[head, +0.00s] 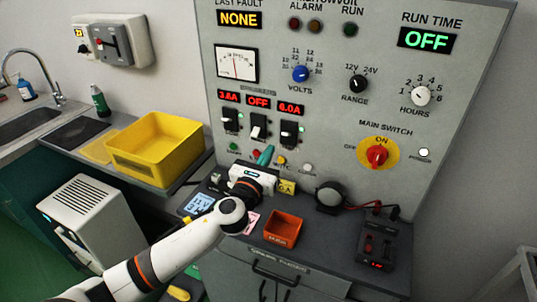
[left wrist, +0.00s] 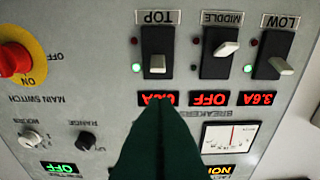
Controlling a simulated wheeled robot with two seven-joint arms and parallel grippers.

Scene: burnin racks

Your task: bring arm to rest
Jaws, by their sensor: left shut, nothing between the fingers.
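My left arm (head: 190,242) reaches in from the lower left in the head view. My left gripper (head: 265,156) is in front of the grey panel, below the breaker switches. Its green fingers are closed together and empty. They also show in the left wrist view (left wrist: 160,140), pointing at the panel beneath the top breaker (left wrist: 157,50). I cannot tell whether the tips touch the panel. The middle breaker (left wrist: 221,50) reads OFF; the top and low breakers (left wrist: 272,55) show amperes and lit green lamps. My right gripper is not in view.
The grey panel (head: 325,130) carries a red main switch (head: 377,155) and several knobs. On the ledge stand an orange bin (head: 282,228), a dark round device (head: 329,195) and a black box with leads (head: 376,245). A yellow crate (head: 157,150) is at left.

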